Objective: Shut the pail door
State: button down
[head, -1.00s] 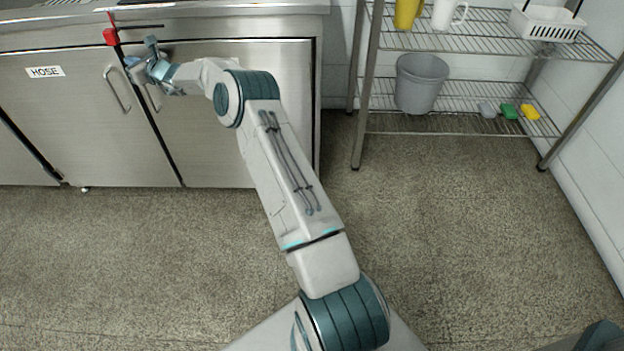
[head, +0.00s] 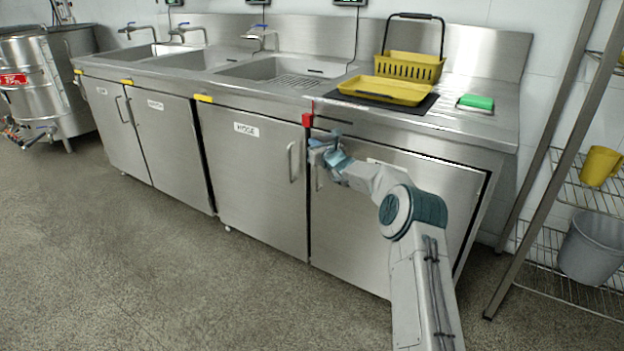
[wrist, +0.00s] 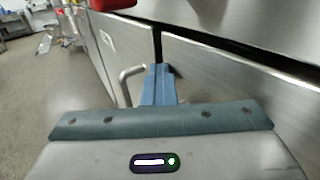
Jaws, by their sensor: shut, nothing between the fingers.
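The right-hand cabinet door (head: 365,225), beside the door labelled HOSE (head: 250,165), has its own label mostly hidden behind my arm, so I cannot read it. Its handle (head: 318,180) is near its left edge. A dark gap shows along its top and right edges. It looks shut or nearly so; I cannot tell if it is flush. My gripper (head: 320,146) is shut and empty at the upper left corner of this door, by the seam with the HOSE door. In the wrist view, the blue fingers (wrist: 158,85) point at the seam; I cannot tell if they touch.
A red tab (head: 307,119) sits on the counter edge just above the gripper. The steel counter carries a yellow tray (head: 388,92) and basket. A wire shelf with a grey bucket (head: 592,248) stands at right. The floor at left is clear.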

jog(key=s+a+b, duration=0.5)
jog(key=s+a, duration=0.3)
jog(key=s, duration=0.3)
jog(key=s+a+r+n+g+y+p, duration=0.3)
jog(key=s+r+n+p, duration=0.35)
jog(key=s+r, duration=0.2)
jog(key=s+a+r+n+g+y+p, duration=0.25)
jog(key=s+r+n+p, duration=0.25)
jog(key=s+r+n, duration=0.35)
jog(key=s+d+r+n+g+h+p, duration=0.2)
jog(key=s+r+n+p, duration=0.15)
jog(key=s, duration=0.35)
jog(key=s+d+r+n+g+h+p, duration=0.25)
jog(key=s+n+p, duration=0.2)
jog(key=s, duration=0.35)
jog(key=s+d+r+n+g+h+p, duration=0.1)
jog(key=s+d+r+n+g+p, duration=0.15)
jog(key=s+p, duration=0.35)
jog(key=s+d+r+n+g+h+p, duration=0.1)
jog(key=s+d+n+h+p, duration=0.5)
jog(key=s+d, duration=0.7)
jog(key=shift+s+d+r+h+p, duration=0.3)
jog(key=shift+s+r+h+p, duration=0.1)
jog(key=shift+s+r+p, duration=0.65)
jog(key=shift+s+f, duration=0.1)
jog(key=shift+f, duration=0.15)
